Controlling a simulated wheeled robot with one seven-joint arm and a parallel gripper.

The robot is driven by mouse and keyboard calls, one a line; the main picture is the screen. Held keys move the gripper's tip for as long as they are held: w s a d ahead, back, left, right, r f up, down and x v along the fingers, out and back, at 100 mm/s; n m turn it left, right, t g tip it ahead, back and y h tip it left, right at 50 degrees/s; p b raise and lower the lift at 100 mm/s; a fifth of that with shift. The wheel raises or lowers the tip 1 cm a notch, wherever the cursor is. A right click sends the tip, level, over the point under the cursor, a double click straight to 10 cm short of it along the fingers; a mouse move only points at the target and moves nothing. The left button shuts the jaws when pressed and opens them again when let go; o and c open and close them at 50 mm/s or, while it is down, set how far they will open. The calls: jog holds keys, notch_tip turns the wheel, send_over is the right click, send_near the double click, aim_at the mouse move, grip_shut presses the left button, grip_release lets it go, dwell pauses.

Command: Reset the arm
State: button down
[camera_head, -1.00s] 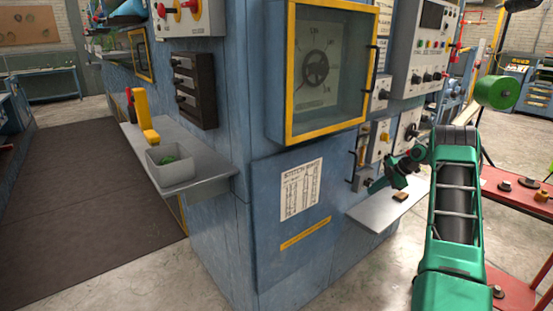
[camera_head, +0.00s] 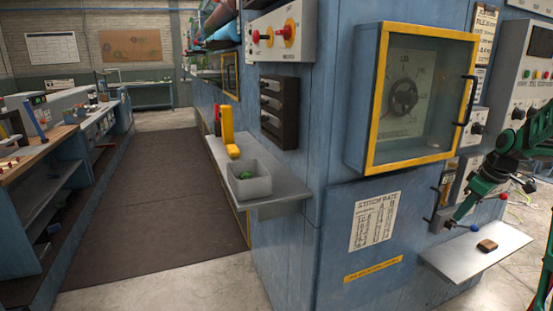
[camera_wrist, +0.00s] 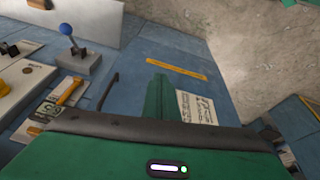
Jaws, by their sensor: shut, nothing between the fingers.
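My gripper (camera_head: 460,212) is at the right of the head view, on my green and black arm, in front of the blue machine cabinet. In the wrist view its green fingers (camera_wrist: 160,98) are together, with nothing held between them. A lever with a blue knob (camera_head: 475,228) is close to the gripper in the head view. In the wrist view the blue knob (camera_wrist: 67,30) stands apart from the fingers, at the upper left. Much of my arm is cut off by the right edge of the head view.
A small shelf (camera_head: 450,262) below the gripper carries a brown block (camera_head: 487,245). A yellow-framed window (camera_head: 372,100) with a handle juts from the cabinet. A left shelf (camera_head: 275,198) holds a grey bin (camera_head: 250,187). The dark floor mat (camera_head: 150,205) is clear, beside a workbench (camera_head: 60,160).

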jog(key=s+a+r+m+g, duration=0.1)
jog(key=s+a+r+m, duration=0.15)
jog(key=s+a, duration=0.45)
jog(key=s+a+r+m+g, duration=0.1)
jog(key=s+a+m, duration=0.3)
jog(key=s, duration=0.7)
jog(key=s+a+f+m, duration=0.1)
jog(key=s+a+m, duration=0.1)
jog(key=s, duration=0.8)
jog(key=s+a+f+m+g+h, duration=0.1)
jog(key=s+a+f+m, duration=0.1)
jog(key=s+a, duration=0.3)
jog(key=s+m, duration=0.1)
jog(key=s, duration=0.3)
jog(key=shift+s+f+m, duration=0.25)
jog(key=shift+s+m, duration=0.1)
jog(key=shift+a, duration=0.1)
